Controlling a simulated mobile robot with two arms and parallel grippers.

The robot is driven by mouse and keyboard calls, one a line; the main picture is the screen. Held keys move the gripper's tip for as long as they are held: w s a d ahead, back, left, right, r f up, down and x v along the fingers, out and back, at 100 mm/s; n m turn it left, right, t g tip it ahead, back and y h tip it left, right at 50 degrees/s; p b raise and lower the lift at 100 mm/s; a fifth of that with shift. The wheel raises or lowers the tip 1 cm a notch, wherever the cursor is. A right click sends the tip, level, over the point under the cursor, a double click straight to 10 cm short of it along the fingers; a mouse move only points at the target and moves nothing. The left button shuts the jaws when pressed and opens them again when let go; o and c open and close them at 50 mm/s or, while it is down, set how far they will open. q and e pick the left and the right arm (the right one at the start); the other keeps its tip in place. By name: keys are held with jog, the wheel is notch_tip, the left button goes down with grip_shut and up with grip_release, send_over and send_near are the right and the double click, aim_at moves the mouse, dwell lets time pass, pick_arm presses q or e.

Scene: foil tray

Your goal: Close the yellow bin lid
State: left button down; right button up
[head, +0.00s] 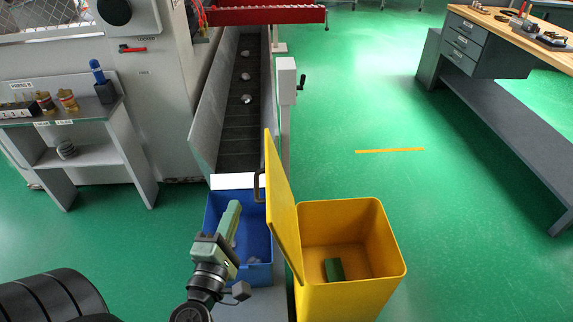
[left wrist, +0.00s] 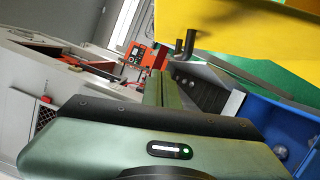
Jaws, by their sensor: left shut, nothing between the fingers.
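The yellow bin (head: 352,208) stands at the front right with its mouth uncovered. Its yellow lid (head: 282,205) stands open, steeply up along the bin's left side. A dark handle (head: 258,186) sticks out from the lid's left face. The lid (left wrist: 240,28) and handle (left wrist: 185,44) also show in the left wrist view. My left gripper (head: 234,206) is shut and empty, above the blue bin and left of the lid, apart from the handle in the head view. Its closed fingers (left wrist: 161,88) point away from the left wrist camera. My right gripper is not in view.
A blue bin (head: 262,272) with small pieces stands left of the yellow one, below a conveyor chute (head: 238,130). A green block (head: 334,269) lies inside the yellow bin. A grey shelf (head: 90,158) is at left, a workbench (head: 480,52) at far right. Green floor right of the bin is free.

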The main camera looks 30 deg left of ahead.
pick_arm(q)
jog(key=p, duration=0.3)
send_near(259, 175)
jog(key=w+a+r, duration=0.3)
jog(key=w+a, duration=0.1)
jog(key=w, duration=0.1)
jog(key=shift+w+d+r, duration=0.2)
jog(key=shift+w+d, duration=0.05)
jog(key=shift+d, duration=0.25)
jog(key=shift+w+d+r, duration=0.2)
jog(key=shift+w+d, duration=0.05)
jog(key=shift+d, duration=0.25)
jog(key=shift+w+d+r, duration=0.1)
jog(key=shift+w+d, duration=0.15)
jog(key=shift+d, duration=0.35)
